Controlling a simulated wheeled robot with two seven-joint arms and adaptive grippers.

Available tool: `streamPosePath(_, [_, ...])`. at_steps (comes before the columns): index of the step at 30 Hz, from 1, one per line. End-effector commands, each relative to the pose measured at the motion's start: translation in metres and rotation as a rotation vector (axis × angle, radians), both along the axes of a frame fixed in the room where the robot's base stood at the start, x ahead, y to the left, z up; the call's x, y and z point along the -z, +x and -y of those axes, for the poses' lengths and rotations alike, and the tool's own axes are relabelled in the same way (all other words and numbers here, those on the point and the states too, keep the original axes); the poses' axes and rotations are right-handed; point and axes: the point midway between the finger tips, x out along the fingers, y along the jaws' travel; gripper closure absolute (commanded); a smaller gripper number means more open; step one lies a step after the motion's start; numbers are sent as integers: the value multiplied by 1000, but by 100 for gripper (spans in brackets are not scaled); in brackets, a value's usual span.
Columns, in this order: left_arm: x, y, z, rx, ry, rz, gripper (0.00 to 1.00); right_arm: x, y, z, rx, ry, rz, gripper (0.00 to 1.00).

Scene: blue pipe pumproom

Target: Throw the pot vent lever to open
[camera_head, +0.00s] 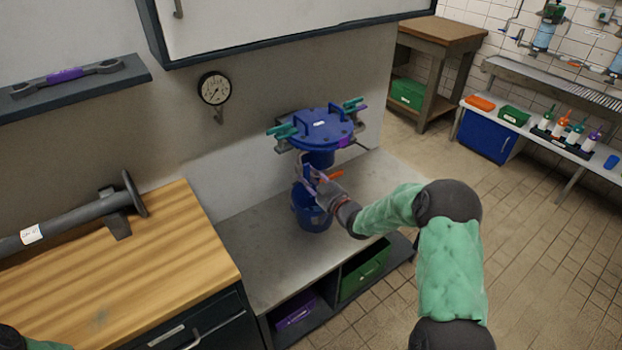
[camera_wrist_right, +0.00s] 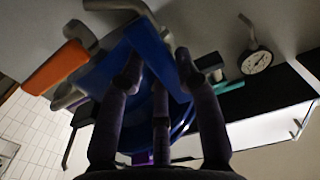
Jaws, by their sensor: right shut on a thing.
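The blue pot (camera_head: 318,152) with its bolted lid stands against the wall above the steel bench. My right gripper (camera_head: 308,178) is just below the pot. In the right wrist view, my dark gripper fingers (camera_wrist_right: 158,75) are shut on a flat blue bar (camera_wrist_right: 148,48). I cannot tell for certain whether this bar is the vent lever. An orange handle (camera_head: 330,176) sits beside the gripper; it also shows at the left of the wrist view (camera_wrist_right: 55,68), apart from the fingers. My left gripper is out of view.
A blue bucket (camera_head: 310,216) stands on the steel bench (camera_head: 262,258) below my right gripper. A round gauge (camera_head: 214,89) hangs on the wall at left. A wooden worktop (camera_head: 150,260) adjoins the bench. The bench right of the bucket is mostly clear.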

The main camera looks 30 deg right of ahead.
Motion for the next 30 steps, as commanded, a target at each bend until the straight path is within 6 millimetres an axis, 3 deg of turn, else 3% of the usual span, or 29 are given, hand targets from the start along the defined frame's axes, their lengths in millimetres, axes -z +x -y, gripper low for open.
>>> streamPosePath(1, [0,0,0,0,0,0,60,2,0,-1,-2,-2,-4,99])
streamPosePath(2, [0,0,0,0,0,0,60,2,0,-1,-2,-2,-4,58])
streamPosePath(3, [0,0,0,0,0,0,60,2,0,-1,-2,-2,-4,47])
streamPosePath(4, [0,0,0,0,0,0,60,2,0,-1,-2,-1,-3,43])
streamPosePath(17, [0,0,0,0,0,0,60,0,-7,1,1,0,-1,43])
streamPosePath(30, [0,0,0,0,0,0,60,1,-85,8,3,0,-3,43])
